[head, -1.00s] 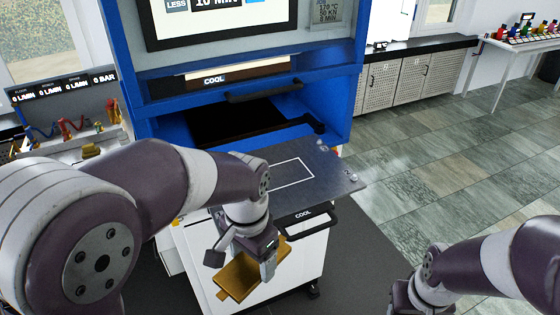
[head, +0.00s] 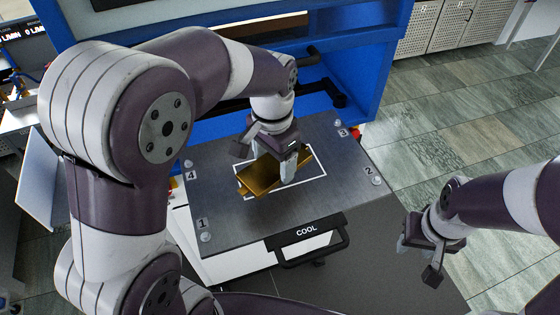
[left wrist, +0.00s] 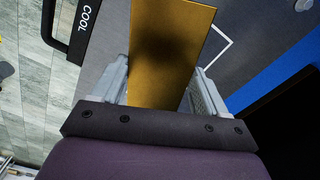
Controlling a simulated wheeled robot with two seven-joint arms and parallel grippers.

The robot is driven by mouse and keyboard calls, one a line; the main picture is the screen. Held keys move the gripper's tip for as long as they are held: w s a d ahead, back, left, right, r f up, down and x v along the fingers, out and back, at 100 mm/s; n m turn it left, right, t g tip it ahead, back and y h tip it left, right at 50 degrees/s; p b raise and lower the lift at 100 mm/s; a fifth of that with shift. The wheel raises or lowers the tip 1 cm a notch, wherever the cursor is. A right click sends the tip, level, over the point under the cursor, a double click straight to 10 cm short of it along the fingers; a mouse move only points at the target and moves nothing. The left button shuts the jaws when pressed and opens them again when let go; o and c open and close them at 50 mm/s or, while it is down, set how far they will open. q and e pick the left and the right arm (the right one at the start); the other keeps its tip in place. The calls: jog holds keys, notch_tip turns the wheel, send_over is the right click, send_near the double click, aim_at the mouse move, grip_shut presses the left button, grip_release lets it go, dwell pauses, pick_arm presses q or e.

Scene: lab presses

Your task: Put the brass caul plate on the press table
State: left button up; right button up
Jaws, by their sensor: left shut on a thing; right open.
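The brass caul plate (head: 262,174) is a flat gold-coloured slab. My left gripper (head: 276,170) is shut on it, over the white outlined rectangle of the press table. The plate is turned a little relative to the outline; I cannot tell whether it touches the surface. In the left wrist view the plate (left wrist: 168,50) lies between the two fingers and hides part of the outline. The press table (head: 235,214) is a grey slab with numbered corners, pulled out from the blue press. My right gripper (head: 420,258) is open and empty, right of the table.
The blue press (head: 372,75) stands behind the table, with its dark opening above the table's far edge. A black handle marked COOL (head: 312,246) sticks out at the table's front. Tiled floor (head: 440,120) lies free to the right.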

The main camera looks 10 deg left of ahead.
pick_arm(q)
jog(key=shift+w+a+f+p, duration=0.1)
jog(key=shift+w+f+p, duration=0.2)
jog(key=shift+w+p, duration=0.65)
jog(key=w+f, duration=0.1)
jog(key=w, duration=0.2)
jog(key=w+f, duration=0.1)
jog(key=shift+w+a+f+p, duration=0.1)
jog(key=shift+w+f+p, duration=0.05)
jog(key=shift+f+p, duration=0.25)
jog(key=f+p, duration=0.1)
jog(key=s+f, duration=0.1)
jog(key=f, duration=0.1)
jog(key=shift+p, duration=0.4)
jog(key=shift+w+f, duration=0.1)
jog(key=shift+f, duration=0.2)
jog(key=shift+w+f, duration=0.15)
jog(key=shift+w, duration=0.1)
jog(key=shift+f, duration=0.1)
jog(key=o, duration=1.4)
jog(key=shift+s, duration=0.15)
jog(key=shift+o, duration=0.2)
jog(key=shift+s, duration=0.15)
jog(key=shift+r, duration=0.2)
